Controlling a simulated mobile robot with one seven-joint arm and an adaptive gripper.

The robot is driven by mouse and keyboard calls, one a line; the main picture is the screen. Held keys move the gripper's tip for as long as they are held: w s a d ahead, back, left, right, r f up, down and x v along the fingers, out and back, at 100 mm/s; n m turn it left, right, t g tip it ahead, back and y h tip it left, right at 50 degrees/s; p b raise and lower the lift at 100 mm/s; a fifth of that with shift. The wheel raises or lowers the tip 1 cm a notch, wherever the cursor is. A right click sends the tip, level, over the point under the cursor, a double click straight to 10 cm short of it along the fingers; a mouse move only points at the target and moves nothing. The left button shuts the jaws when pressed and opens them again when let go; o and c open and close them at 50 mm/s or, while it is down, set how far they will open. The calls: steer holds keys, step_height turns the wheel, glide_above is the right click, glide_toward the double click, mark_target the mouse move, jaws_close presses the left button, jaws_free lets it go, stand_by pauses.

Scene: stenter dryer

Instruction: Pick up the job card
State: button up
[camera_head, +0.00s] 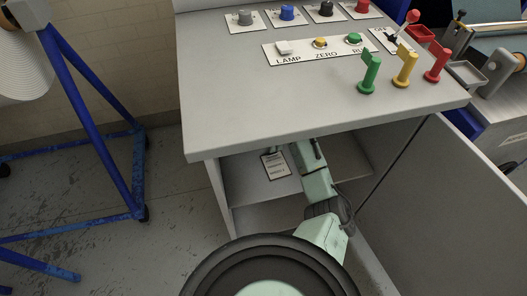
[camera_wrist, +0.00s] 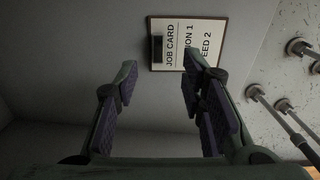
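The job card (camera_head: 275,165) is a small white card with a dark border and black print, inside the open cabinet under the control desk. In the wrist view the job card (camera_wrist: 175,50) shows ahead of the fingers, towards the right one, with a dark block at its left edge. My gripper (camera_wrist: 158,72) is open, its purple-padded fingers wide apart with nothing between them. The right fingertip overlaps the card's lower edge in the picture; I cannot tell if they touch. In the head view my arm reaches into the cabinet and the desk top hides part of the gripper.
The desk top (camera_head: 230,95) overhangs the cabinet and carries knobs, buttons and green, yellow and red levers. A cabinet door (camera_head: 450,200) stands at the right. A shelf (camera_head: 265,215) lies low inside. A blue frame (camera_head: 85,110) stands on the left.

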mark_target(276, 164)
step_height(276, 164, down, 7)
steer(key=b, duration=0.3)
steer(key=shift+f, duration=0.15)
steer(key=shift+a, duration=0.1)
jaws_close()
steer(key=shift+w, duration=0.1)
